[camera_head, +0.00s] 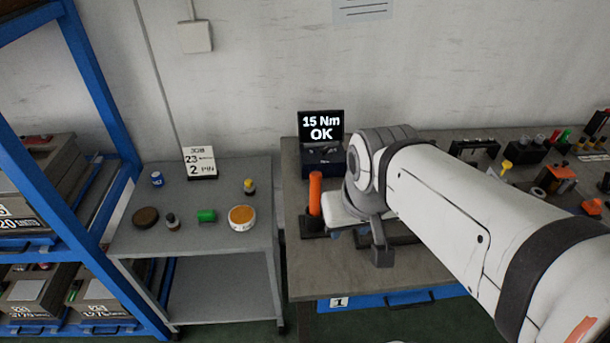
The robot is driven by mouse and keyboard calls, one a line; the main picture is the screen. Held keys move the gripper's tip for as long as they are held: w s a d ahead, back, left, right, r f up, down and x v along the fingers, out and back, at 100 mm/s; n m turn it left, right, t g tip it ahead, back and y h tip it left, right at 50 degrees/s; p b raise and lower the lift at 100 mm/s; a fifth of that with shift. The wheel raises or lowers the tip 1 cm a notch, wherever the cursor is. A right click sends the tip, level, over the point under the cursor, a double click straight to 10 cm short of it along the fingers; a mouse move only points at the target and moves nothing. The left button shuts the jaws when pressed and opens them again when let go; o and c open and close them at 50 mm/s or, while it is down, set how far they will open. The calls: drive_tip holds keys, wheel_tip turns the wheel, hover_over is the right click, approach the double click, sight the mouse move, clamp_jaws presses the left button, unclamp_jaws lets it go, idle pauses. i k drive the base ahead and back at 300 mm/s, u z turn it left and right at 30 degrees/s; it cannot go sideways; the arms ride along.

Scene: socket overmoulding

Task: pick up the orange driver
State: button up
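The orange driver (315,194) stands upright in a dark base (313,226) near the left edge of the workbench. My arm reaches in from the lower right, and its wrist is just right of the driver. My gripper (344,207) is at the end of the wrist, close beside the driver's right side. Its fingers are not clearly visible, so I cannot tell whether they are open or touch the driver. My arm hides part of the bench behind it.
A display reading "15 Nm OK" (321,128) stands behind the driver. A grey side table (140,238) at left holds several small containers and a sign (200,162). Blue shelving (85,65) stands far left. Several tools and holders (475,149) fill the bench's right side.

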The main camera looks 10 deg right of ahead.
sight(315, 177)
drive_tip(key=u, duration=0.15)
drive_tip(key=k, duration=0.4)
drive_tip(key=z, duration=1.75)
drive_tip(key=k, duration=1.35)
drive_tip(key=u, duration=1.25)
drive_tip(key=i, duration=1.7)
drive_tip(key=u, duration=0.1)
